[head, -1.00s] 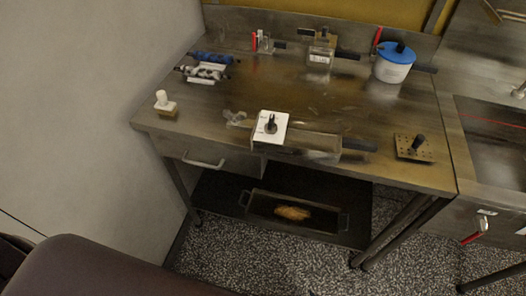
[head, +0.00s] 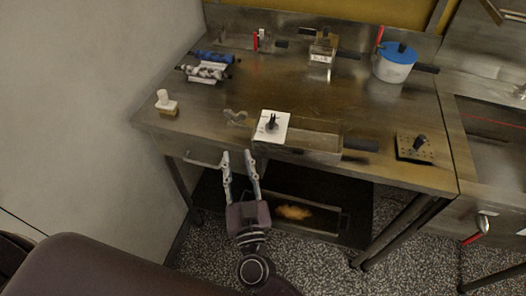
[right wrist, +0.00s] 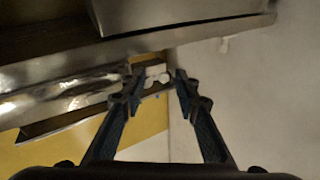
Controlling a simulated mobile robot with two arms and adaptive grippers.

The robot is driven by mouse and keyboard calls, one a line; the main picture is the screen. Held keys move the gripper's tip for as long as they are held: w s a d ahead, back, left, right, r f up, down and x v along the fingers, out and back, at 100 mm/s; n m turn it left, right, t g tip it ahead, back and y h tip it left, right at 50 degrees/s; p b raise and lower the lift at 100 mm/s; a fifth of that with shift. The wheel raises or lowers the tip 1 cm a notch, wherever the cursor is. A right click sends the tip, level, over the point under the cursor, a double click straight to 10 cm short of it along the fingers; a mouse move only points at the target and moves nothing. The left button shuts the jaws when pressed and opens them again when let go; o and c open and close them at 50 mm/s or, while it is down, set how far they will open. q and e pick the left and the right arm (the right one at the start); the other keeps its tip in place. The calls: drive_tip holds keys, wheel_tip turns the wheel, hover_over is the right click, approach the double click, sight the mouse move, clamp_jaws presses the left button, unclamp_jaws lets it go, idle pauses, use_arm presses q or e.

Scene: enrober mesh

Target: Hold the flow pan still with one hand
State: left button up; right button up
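A shallow rectangular metal pan with a dark handle, which looks like the flow pan (head: 318,141), lies along the table's front edge in the head view. A white card with a dark knob (head: 271,127) covers its left end. My right gripper (head: 237,155) is open and empty in front of the table, left of the pan and apart from it, with its fingers toward the drawer front. In the right wrist view, its two open fingers (right wrist: 157,76) have nothing clearly between them; a small white thing shows beyond. My left gripper is not in view.
A table (head: 280,85) carries a blue-lidded pot (head: 395,66), a perforated plate with a knob (head: 415,149), a white stamp-like piece (head: 166,103) and rolls (head: 207,71). A tray (head: 335,220) sits on the lower shelf. The table's middle is clear.

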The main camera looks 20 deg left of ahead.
wheel_tip(320, 180, up, 7)
drive_tip(key=d+m+t+h, duration=0.2)
drive_tip(key=h, duration=0.1)
drive_tip(key=m+g+h, duration=0.1)
drive_tip(key=g+h, duration=0.1)
drive_tip(key=h, duration=0.3)
approach(274, 114)
drive_tip(key=w, duration=0.6)
drive_tip(key=w+f, duration=0.1)
drive_tip(key=w, duration=0.2)
drive_tip(key=shift+w+a, duration=0.4)
clamp_jaws()
